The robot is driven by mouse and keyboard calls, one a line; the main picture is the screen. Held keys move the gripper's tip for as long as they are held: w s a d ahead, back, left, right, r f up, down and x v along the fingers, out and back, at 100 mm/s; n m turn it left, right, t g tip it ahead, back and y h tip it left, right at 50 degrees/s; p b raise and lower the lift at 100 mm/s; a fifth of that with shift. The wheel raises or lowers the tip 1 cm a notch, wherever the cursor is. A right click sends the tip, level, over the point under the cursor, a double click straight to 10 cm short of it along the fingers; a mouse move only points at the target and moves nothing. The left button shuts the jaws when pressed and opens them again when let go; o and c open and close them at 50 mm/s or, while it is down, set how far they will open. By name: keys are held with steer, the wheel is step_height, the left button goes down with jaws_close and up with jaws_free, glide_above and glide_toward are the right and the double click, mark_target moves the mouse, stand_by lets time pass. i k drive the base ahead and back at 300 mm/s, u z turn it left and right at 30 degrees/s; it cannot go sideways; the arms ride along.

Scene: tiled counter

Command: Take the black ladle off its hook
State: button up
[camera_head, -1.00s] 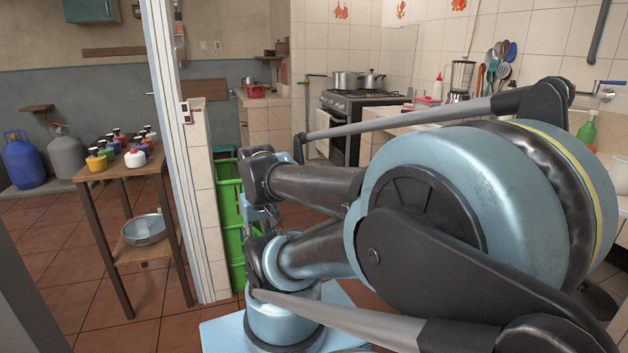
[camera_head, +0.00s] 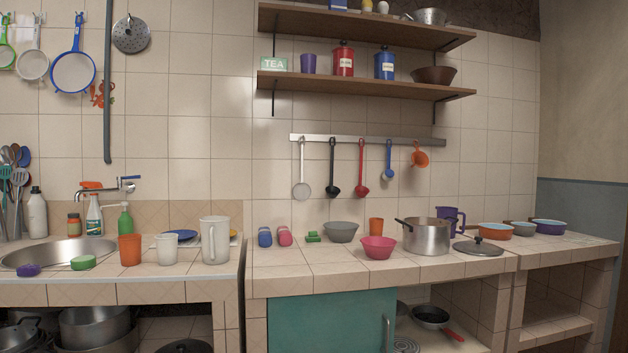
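The black ladle (camera_head: 332,170) hangs upright from the metal hook rail (camera_head: 365,140) on the tiled wall, with its bowl at the bottom. A white or grey skimmer (camera_head: 302,172) hangs to its left and a red ladle (camera_head: 362,170) to its right. The black ladle hangs apart from both. My gripper does not show in the current head view, so its state cannot be seen.
Below the rail, the counter holds a grey bowl (camera_head: 341,232), a pink bowl (camera_head: 379,247), an orange cup (camera_head: 376,225) and a steel pot (camera_head: 427,236). A wooden shelf (camera_head: 366,85) juts out above the rail. The wall around the ladle is clear.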

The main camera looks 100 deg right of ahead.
mark_target(332, 191)
steer(key=z, duration=4.65)
steer(key=i, duration=1.7)
